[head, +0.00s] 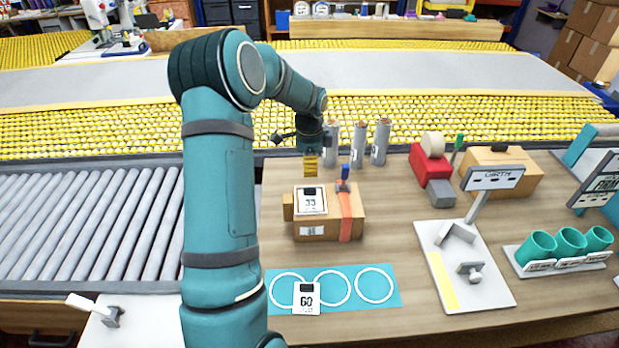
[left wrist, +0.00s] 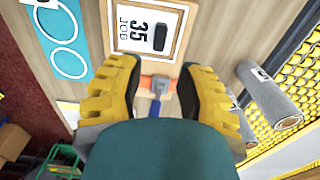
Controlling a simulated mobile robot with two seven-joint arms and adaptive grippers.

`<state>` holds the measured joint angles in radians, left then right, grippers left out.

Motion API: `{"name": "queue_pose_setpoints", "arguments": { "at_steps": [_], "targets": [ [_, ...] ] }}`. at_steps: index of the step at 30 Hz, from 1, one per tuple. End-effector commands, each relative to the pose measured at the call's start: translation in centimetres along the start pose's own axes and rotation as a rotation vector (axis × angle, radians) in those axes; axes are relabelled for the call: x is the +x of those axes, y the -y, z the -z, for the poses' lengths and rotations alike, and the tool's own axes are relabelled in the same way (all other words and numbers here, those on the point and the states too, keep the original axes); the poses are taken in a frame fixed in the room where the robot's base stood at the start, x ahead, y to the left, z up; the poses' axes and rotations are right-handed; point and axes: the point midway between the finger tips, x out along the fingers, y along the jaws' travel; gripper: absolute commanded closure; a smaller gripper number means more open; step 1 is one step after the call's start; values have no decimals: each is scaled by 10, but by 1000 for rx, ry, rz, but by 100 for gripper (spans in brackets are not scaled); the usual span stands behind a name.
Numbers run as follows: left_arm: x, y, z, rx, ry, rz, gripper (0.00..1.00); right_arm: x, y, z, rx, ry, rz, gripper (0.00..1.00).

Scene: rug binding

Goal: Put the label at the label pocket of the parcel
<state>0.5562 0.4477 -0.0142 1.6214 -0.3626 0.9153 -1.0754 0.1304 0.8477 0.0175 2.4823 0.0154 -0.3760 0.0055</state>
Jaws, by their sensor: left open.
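The parcel (head: 328,226) is a brown box on the wooden table with a red-orange strap (head: 351,217) around its right part. A white label (head: 311,200) with a number and a black patch lies on top of it, left of the strap. In the left wrist view this label (left wrist: 147,30) reads "35 JOB" and sits flat inside a tan frame, seemingly the label pocket (left wrist: 183,52). My left gripper (head: 311,172) is above the parcel's far side; its yellow fingers (left wrist: 160,92) are apart with nothing between them, clear of the label. My right gripper is not in view.
Another white label (head: 306,299), marked "60", lies on a teal mat (head: 390,285) with white rings. A blue-handled tool (head: 344,176) stands by the strap. Grey rolls (head: 357,145) stand behind. A red dispenser (head: 430,165), a white stand (head: 470,285) and teal cups (head: 570,241) are right.

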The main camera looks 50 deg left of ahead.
Motion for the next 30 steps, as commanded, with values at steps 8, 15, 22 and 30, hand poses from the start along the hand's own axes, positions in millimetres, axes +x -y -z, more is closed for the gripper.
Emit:
{"name": "queue_pose_setpoints", "arguments": {
  "at_steps": [8, 15, 22, 30],
  "targets": [
    [-28, 0, 0, -1, 0, 0, 64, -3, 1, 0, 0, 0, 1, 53],
    [-30, 0, 0, 0, 0, -1, 64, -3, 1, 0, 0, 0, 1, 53],
    [-30, 0, 0, 0, 0, -1, 64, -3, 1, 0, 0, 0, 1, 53],
    [-30, 0, 0, -1, 1, -1, 64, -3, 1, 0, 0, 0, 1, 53]
  ]
}}
